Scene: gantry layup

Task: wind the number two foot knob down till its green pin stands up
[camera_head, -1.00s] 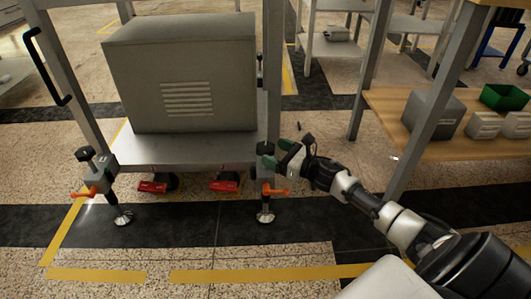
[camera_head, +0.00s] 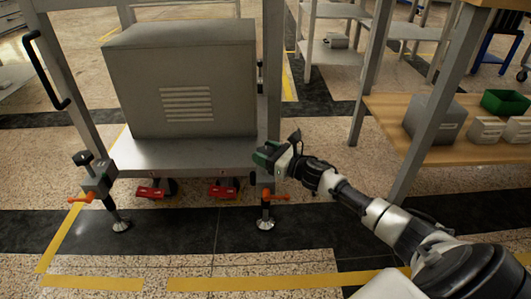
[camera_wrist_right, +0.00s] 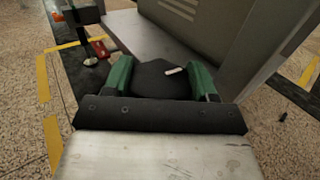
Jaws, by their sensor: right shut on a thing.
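The black foot knob (camera_wrist_right: 158,82) on the cart's right front leg fills the space between the green fingers in the right wrist view, with a small white mark on its top. My right gripper (camera_head: 267,156) is shut on this knob. In the head view the fingers hide most of the knob. Below them an orange lever (camera_head: 275,197) and the levelling foot (camera_head: 265,223) show, with the foot on the floor. I cannot make out a green pin or a number on the knob. My left gripper is not in view.
The left front leg has a similar black knob (camera_head: 82,158) and orange lever (camera_head: 81,199). A grey box (camera_head: 185,80) sits on the cart's lower shelf (camera_head: 180,152), above two red caster pedals (camera_head: 222,191). A wooden shelf (camera_head: 390,115) with bins stands at right.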

